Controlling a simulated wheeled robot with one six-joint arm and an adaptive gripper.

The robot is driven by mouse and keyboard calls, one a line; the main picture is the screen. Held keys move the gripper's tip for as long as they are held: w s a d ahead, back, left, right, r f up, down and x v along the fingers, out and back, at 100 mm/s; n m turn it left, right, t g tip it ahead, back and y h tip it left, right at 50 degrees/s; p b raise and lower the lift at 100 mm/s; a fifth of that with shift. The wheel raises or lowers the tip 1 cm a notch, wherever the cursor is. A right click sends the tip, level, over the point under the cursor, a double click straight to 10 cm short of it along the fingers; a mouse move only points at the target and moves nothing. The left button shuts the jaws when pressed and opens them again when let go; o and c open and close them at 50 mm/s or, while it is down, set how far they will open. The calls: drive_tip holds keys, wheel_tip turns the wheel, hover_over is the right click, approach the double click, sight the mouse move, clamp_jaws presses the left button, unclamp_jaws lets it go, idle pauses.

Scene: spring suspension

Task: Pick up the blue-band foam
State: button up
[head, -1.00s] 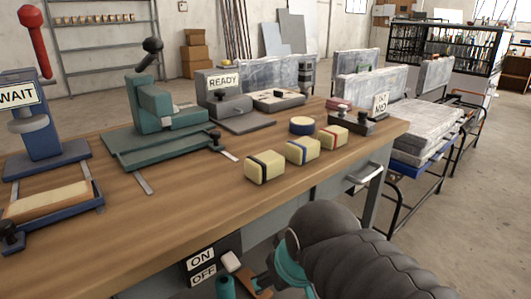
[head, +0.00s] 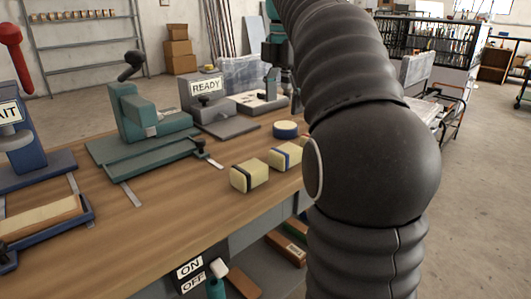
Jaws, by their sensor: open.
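The blue-band foam (head: 281,158), a cream block with a blue stripe, sits on the wooden bench near its front edge. Its right end lies close beside my dark arm in the picture. The black-band foam (head: 249,176) sits to its left and nearer. The red-band foam is hidden behind my arm.
A round blue-sided pad (head: 286,130) lies behind the blue-band foam. A green press (head: 143,118) and a grey READY device (head: 207,92) stand behind to the left. A blue-framed tray (head: 45,222) is at left. Bare wood (head: 170,215) lies left of the foams.

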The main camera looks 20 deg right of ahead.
sight(286, 148)
drive_tip(key=f, duration=0.4)
drive_tip(key=d+f+n+b, duration=0.1)
drive_tip(key=f, duration=0.3)
drive_tip(key=w+f+n, duration=0.1)
drive_tip(key=f, duration=0.4)
drive_tip(key=shift+d+b, duration=0.3)
drive_tip(key=c, duration=1)
